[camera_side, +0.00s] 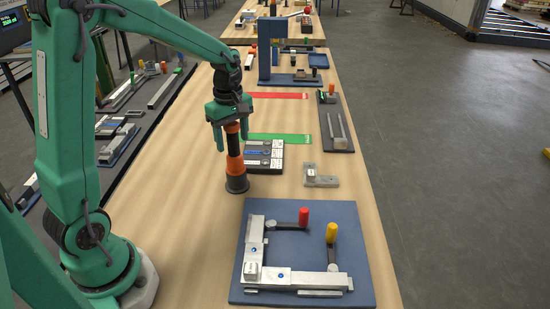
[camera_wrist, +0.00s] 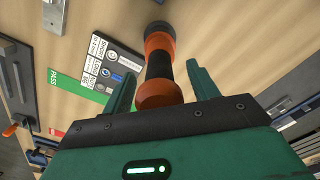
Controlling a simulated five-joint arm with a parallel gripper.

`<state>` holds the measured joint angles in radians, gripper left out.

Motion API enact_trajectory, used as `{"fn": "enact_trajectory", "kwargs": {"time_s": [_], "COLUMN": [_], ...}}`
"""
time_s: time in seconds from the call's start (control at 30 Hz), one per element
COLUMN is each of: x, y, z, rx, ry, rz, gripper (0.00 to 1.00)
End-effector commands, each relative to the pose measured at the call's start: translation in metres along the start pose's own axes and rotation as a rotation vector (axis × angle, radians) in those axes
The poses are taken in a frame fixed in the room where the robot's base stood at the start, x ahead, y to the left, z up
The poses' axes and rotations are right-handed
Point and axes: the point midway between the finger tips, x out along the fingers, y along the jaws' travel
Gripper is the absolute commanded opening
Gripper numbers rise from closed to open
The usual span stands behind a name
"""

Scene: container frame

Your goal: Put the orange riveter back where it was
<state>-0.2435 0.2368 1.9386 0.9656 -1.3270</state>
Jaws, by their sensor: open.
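The orange riveter (camera_side: 236,165), orange and black with a dark round foot, stands upright on the wooden table. It also shows in the wrist view (camera_wrist: 158,65), running between the two green fingers. My gripper (camera_side: 232,141) is open and points down, with its fingers on either side of the riveter's upper part. In the wrist view (camera_wrist: 160,82) a gap shows between each finger and the riveter. I cannot tell whether anything touches in the side view.
A black labelled tray (camera_side: 264,156) lies close behind the riveter. A green strip (camera_side: 275,138) and a red strip (camera_side: 280,96) lie farther back. A blue clamp plate (camera_side: 300,220) is at the front right, a small metal bracket (camera_side: 320,178) behind it. Bare table (camera_side: 170,210) lies left.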

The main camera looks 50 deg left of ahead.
Motion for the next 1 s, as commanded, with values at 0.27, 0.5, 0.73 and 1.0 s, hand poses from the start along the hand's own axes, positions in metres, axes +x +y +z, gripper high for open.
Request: {"fn": "enact_trajectory", "kwargs": {"time_s": [0.27,0.5,0.73,1.0], "x": [-0.028,-0.067,-0.103,-0.124], "y": [0.001,0.001,0.001,0.0], "z": [0.0,0.0,0.0,0.0], "rx": [0.0,0.0,0.0,0.0], "ry": [0.001,0.001,0.001,0.0], "rz": [0.004,0.004,0.004,0.001], "gripper": [0.59,0.59,0.59,0.59]}}
